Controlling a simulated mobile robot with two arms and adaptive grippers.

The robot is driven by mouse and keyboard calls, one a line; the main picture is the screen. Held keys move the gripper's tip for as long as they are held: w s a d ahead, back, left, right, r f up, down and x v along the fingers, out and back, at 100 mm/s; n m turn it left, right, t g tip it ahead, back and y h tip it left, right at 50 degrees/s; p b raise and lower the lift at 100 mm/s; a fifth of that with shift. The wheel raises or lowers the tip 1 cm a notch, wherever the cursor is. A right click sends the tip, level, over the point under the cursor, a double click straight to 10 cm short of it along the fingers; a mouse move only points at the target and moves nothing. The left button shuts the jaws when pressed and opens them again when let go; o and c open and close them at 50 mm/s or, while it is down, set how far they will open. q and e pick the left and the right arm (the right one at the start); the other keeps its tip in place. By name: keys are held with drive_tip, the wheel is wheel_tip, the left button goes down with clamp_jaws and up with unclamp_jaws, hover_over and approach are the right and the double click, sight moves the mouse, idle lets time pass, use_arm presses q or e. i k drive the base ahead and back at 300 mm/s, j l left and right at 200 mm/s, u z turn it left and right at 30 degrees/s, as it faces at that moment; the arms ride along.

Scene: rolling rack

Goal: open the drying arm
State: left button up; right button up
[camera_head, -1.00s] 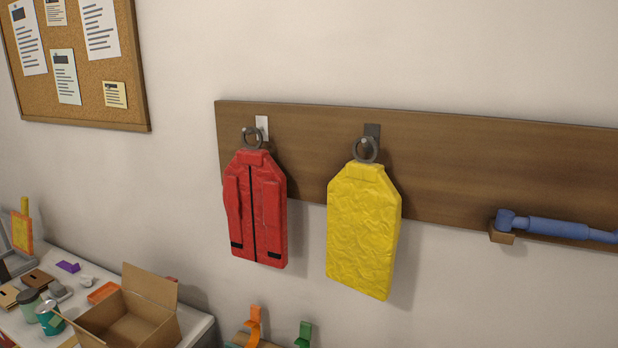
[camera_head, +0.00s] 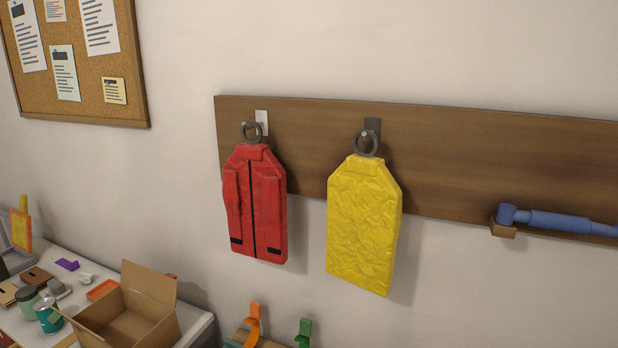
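A blue bar (camera_head: 560,221), which looks like the drying arm, lies along the wooden wall board (camera_head: 460,155) at the right. Its rounded left end sits at a small brown block (camera_head: 503,229) on the board. The bar runs to the right and out of the picture, so its far end is hidden. It lies close along the board. Neither of my grippers shows in the head view.
A red jacket-shaped item (camera_head: 254,205) and a yellow one (camera_head: 362,225) hang by rings from hooks on the board. A cluttered table with an open cardboard box (camera_head: 130,310) is at lower left. Orange (camera_head: 254,322) and green (camera_head: 304,332) hooks show at bottom centre. A cork board (camera_head: 75,60) hangs at upper left.

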sight(507, 214)
drive_tip(key=z, duration=1.25)
